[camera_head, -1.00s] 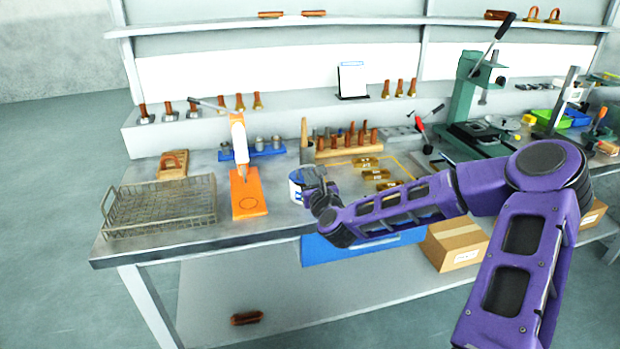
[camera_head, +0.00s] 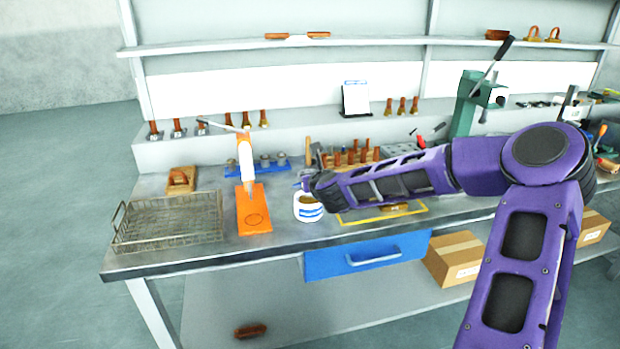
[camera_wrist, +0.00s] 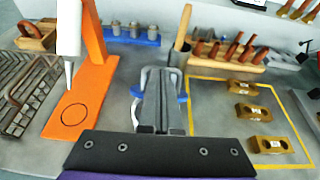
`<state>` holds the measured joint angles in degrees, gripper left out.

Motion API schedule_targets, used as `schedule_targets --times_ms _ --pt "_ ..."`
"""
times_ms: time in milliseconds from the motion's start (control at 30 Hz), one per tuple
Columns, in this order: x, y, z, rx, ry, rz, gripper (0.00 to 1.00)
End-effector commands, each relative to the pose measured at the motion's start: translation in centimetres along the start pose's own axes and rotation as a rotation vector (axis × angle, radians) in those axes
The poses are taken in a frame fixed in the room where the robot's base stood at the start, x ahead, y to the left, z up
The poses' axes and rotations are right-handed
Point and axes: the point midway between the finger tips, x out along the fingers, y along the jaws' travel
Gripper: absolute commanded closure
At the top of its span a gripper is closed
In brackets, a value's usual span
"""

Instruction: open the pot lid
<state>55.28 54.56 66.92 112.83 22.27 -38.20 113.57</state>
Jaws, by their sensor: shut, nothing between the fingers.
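A white pot (camera_head: 309,210) with blue bands stands near the bench's front edge, right of the orange plate. Its top shows a brown, open-looking inside in the head view. A small blue part, likely the lid (camera_head: 298,181), shows above its rim beside my gripper (camera_head: 316,168). In the wrist view my gripper (camera_wrist: 158,85) is shut and empty, with blue edges of the likely lid (camera_wrist: 183,97) on both sides. The fingers hide most of it, so contact cannot be told.
A wire basket (camera_head: 165,238) and an orange stand (camera_head: 255,222) are to the left. Brass blocks (camera_wrist: 254,113) lie right in a yellow outline. A blue drawer (camera_head: 340,265) hangs below.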

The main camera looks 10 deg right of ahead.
Motion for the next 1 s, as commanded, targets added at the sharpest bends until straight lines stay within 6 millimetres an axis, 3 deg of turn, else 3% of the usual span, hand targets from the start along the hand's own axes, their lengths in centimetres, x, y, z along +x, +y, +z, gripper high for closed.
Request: schedule_targets --times_ms 500,1000 --pt "3.1 -0.1 2.9 0.002 -0.001 -0.001 1.00" --pt "5.2 -0.3 4.2 0.001 0.001 -0.002 1.00"
